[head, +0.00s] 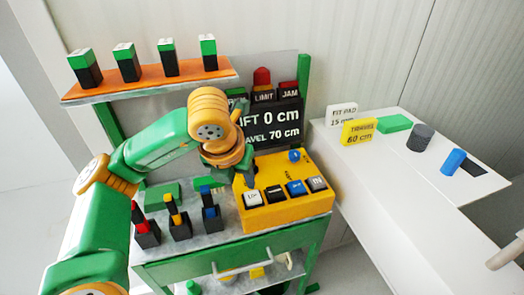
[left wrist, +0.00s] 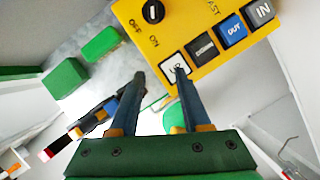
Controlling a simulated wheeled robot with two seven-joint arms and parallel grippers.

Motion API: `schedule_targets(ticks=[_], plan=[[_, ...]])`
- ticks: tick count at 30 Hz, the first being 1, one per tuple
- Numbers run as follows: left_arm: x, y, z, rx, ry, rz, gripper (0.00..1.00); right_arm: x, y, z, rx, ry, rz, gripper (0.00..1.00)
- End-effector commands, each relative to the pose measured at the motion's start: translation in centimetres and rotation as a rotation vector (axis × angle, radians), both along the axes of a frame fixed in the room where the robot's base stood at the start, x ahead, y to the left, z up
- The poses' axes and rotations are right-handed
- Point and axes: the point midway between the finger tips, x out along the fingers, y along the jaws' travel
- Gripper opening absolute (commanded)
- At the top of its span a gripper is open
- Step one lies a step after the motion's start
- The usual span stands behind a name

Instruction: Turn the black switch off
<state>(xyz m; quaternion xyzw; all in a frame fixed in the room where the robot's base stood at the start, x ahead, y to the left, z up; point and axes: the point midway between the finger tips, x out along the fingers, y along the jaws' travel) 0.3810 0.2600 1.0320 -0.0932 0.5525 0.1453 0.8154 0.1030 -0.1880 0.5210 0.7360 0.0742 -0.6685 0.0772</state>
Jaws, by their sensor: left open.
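The black switch (left wrist: 153,11) is a round knob with a small white mark on the yellow control box (left wrist: 190,48), at the top of the left wrist view. OFF and ON are printed beside it; I cannot tell surely which one its mark faces. In the head view the yellow box (head: 285,217) sits on the bench and my left arm hides the knob. My left gripper (head: 247,181) is above the box's left part. In the left wrist view its open, empty fingers (left wrist: 159,75) are apart from the knob, one fingertip overlapping the white UP button (left wrist: 174,66).
White, black, blue and grey buttons line the box front; a blue knob (head: 294,155) is at its back. Red, yellow and blue-topped blocks (head: 179,229) stand left. A sign panel (head: 270,125) rises behind. A white table (head: 390,215) is at right.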

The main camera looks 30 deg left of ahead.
Motion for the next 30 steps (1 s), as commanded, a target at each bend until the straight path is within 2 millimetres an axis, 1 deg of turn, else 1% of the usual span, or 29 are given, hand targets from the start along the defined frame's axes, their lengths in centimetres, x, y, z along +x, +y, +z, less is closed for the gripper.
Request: schedule_targets(ticks=[2,3,6,10,14,18,21,24,30], plan=[[1.8,0.6,0.6,-0.006,0.006,0.003,0.47,-0.5,0.0,1.4,-0.001,0.01,0.0,0.47],[2.9,1.0,0.6,-0.003,0.008,0.002,0.47,-0.9,-0.1,2.0,-0.002,0.018,0.0,0.47],[5.2,1.8,0.5,-0.004,0.007,0.0,0.47,-1.7,-0.1,3.1,-0.002,0.034,0.0,0.47],[7.5,2.5,0.4,-0.004,0.005,-0.004,0.47,-1.7,-0.1,4.3,-0.002,0.034,0.0,0.47],[9.6,3.3,0.3,-0.003,0.004,-0.005,0.47,-1.1,-0.1,5.5,-0.002,0.023,0.0,0.47],[10.5,3.6,-2.5,-0.001,0.007,-0.008,0.47,-0.9,-0.1,5.9,-0.002,0.018,0.001,0.47],[11.0,3.8,-3.8,-0.003,0.006,-0.007,0.47,-0.9,-0.1,6.1,-0.002,0.018,0.001,0.47],[11.3,3.8,-4.6,-0.003,0.004,-0.009,0.47,-0.9,-0.1,6.2,-0.002,0.018,0.001,0.47],[11.4,3.9,-4.9,-0.003,0.002,-0.009,0.47,-0.9,-0.1,6.2,-0.002,0.019,0.001,0.47]])
